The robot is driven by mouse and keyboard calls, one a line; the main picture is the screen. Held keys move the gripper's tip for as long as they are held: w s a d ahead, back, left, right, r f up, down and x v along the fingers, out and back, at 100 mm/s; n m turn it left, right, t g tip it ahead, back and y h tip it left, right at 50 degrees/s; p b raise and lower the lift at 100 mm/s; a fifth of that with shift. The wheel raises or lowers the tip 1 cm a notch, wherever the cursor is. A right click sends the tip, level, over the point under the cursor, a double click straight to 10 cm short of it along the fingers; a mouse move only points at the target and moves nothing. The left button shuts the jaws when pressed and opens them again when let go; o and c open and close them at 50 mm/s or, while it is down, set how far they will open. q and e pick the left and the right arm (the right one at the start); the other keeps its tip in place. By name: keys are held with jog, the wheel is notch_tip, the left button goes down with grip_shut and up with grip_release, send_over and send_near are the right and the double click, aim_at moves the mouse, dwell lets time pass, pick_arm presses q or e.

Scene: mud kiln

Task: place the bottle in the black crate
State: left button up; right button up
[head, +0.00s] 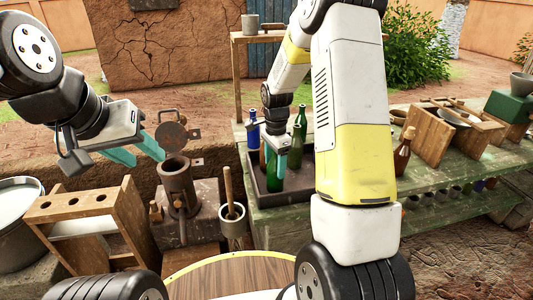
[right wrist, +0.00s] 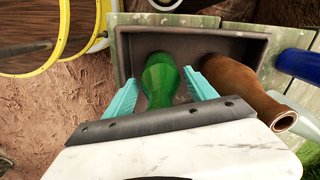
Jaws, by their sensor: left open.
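The black crate (head: 262,205) stands on the left end of the green plank table; its rim also shows in the right wrist view (right wrist: 195,20). A green bottle (head: 274,176) is inside the crate's outline, roughly upright. I cannot tell whether its base touches the crate floor. My right gripper (head: 278,146) points down at its upper part. In the right wrist view the bottle (right wrist: 162,80) lies between the two teal fingers, with little gap; contact is unclear. My left gripper (head: 150,152) is open and empty, at the left, away from the crate.
A brown bottle (right wrist: 240,80) is close beside the right finger, overlapping the crate. A blue bottle (head: 253,138) and another green bottle (head: 301,117) stand behind. A brown bottle (head: 403,152) and wooden boxes (head: 430,135) are farther right. A wooden rack (head: 85,205) is at left.

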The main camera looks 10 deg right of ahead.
jog(key=shift+o, duration=0.4)
notch_tip(320, 180, up, 11)
jog(key=shift+r, duration=0.75)
jog(key=s+r+n+t+y, duration=0.1)
jog(key=s+r+n+t, duration=0.2)
jog(key=s+r+n, duration=0.65)
jog(key=s+a+r+n+t, duration=0.1)
jog(key=s+n, duration=0.1)
jog(key=s, duration=0.5)
jog(key=s+a+r+n+t+y, duration=0.1)
jog(key=s+n+t, duration=0.1)
jog(key=s, duration=0.5)
jog(key=shift+s+r+n, duration=0.35)
jog(key=shift+r+n, duration=0.05)
jog(key=shift+n, duration=0.45)
